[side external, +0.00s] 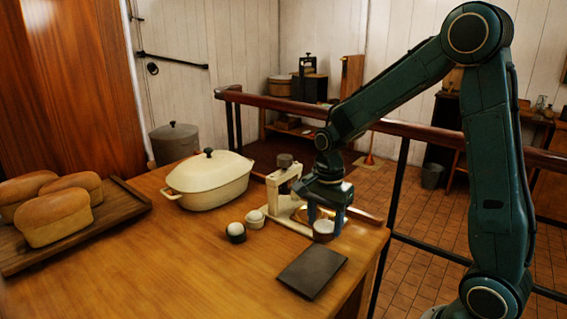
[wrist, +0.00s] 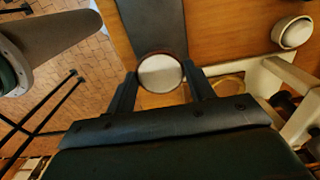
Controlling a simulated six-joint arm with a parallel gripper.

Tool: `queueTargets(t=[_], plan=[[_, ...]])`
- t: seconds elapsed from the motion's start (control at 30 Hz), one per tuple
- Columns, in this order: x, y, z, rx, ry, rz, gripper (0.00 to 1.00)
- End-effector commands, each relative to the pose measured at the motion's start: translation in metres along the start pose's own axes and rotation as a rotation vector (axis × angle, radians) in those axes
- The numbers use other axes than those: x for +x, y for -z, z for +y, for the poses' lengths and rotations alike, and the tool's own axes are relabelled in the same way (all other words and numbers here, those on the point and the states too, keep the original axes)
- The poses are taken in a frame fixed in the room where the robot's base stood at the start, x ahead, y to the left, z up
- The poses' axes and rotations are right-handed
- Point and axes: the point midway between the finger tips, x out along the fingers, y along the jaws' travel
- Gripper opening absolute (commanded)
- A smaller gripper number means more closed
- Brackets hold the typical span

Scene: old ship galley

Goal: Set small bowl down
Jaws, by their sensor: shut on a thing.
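The small bowl (side external: 323,231) is pale with a reddish-brown rim and a whitish inside. My gripper (side external: 326,215) points down and is shut on it. In the wrist view the bowl (wrist: 160,73) sits between the two fingertips of my gripper (wrist: 160,80), its open top facing the camera. In the side view it is near the table's right end, just behind a dark flat slab (side external: 312,271). In the wrist view the bowl overlaps the near end of this slab (wrist: 155,25). I cannot tell whether its base touches anything.
A cream scale (side external: 284,190) with a brass pan (side external: 308,210) stands close behind my gripper. A lidded cream pot (side external: 208,183) and a bread board (side external: 133,199) are farther left.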

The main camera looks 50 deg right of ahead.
Motion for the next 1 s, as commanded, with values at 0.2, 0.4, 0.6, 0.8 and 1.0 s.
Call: queueTargets(t=[0.2,0.4,0.6,0.8,1.0], plan=[[0.025,0.000,0.000,0.000,-0.001,0.000,0.29],[0.028,0.000,0.000,0.000,0.001,0.000,0.29],[0.037,0.000,0.001,0.000,-0.003,-0.001,0.29],[0.059,0.000,0.001,0.000,-0.003,-0.001,0.29],[0.070,0.000,0.001,0.000,0.000,0.000,0.29]])
